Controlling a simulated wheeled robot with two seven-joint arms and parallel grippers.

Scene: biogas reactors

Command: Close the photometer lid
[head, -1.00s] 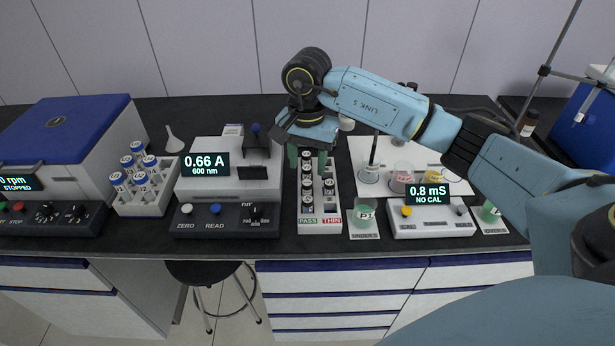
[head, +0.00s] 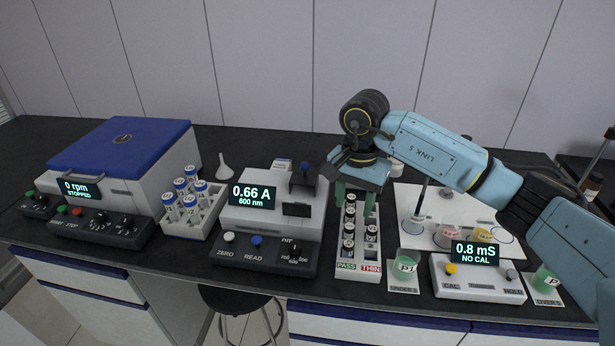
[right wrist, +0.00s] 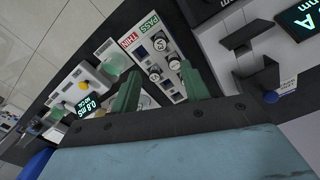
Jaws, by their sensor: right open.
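The photometer (head: 233,216) is a white box with a dark front, reading 0.66 A, 600 nm. Its black lid (head: 303,187) stands raised at the back right of the top, with a blue knob (head: 304,170). A dark opening (head: 296,210) shows in front of it. In the right wrist view the lid (right wrist: 254,78) and knob (right wrist: 271,97) are at the right. My right gripper (head: 355,201) has its green fingers apart over the vial rack, right of the lid and not touching it. The fingers (right wrist: 158,84) hold nothing. My left gripper is out of view.
The vial rack (head: 346,266), marked PASS and THIN, stands close right of the photometer. A tube rack (head: 197,229) and blue-lidded centrifuge (head: 130,150) are to the left. A conductivity meter (head: 478,287) and beakers are to the right. A funnel (head: 224,168) stands behind.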

